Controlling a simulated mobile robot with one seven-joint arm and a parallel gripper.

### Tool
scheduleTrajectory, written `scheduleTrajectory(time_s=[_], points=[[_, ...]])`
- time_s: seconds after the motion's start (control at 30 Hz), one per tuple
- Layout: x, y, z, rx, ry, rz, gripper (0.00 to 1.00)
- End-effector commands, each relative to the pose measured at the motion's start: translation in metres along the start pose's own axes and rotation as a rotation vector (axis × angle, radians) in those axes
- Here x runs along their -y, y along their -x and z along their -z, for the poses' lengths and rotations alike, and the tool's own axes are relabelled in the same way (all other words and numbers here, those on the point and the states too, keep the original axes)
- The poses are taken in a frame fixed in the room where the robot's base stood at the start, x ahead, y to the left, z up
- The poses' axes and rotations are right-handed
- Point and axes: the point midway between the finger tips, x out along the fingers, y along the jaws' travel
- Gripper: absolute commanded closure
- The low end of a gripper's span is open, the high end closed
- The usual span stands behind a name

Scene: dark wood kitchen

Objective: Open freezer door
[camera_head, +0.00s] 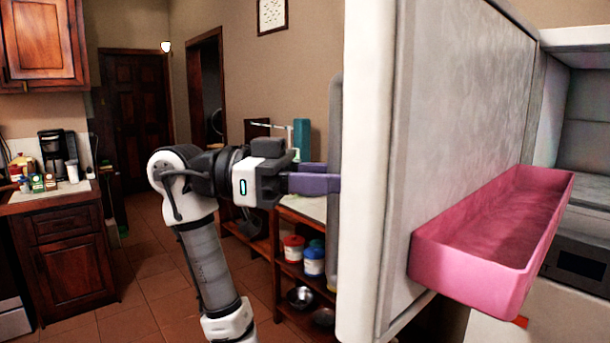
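The freezer door (445,130) stands swung open on the right, with its pale inner side facing me and a pink bin (490,240) on it. The freezer interior (585,140) shows behind it at the right edge. A grey handle (335,130) runs along the door's outer side. My gripper (335,183) is on the outer side of the door, its purple fingers reaching to the handle. The fingertips are partly hidden at the handle, so I cannot tell whether they are closed on it.
A wooden shelf (290,262) with tubs and bowls stands behind my arm. A counter (60,195) with a coffee maker (55,155) is at the left. A dark door (135,115) is at the back. The tiled floor (150,290) at the left is clear.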

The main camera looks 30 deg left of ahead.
Motion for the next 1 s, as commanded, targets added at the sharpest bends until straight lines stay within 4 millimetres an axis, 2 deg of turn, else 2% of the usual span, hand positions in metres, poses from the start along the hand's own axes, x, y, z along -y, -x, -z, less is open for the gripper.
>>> scheduleTrajectory(time_s=[0.17, 0.4, 0.53, 0.7, 1.0], points=[[0.0, 0.027, -0.002, -0.002, 0.0, 0.003, 0.65], [-0.001, 0.085, -0.001, -0.001, -0.001, 0.002, 0.65], [-0.001, 0.111, -0.001, 0.0, 0.001, 0.004, 0.65], [0.0, 0.127, 0.0, 0.001, 0.001, 0.001, 0.65], [0.0, 0.134, 0.0, -0.001, 0.0, -0.001, 0.65]])
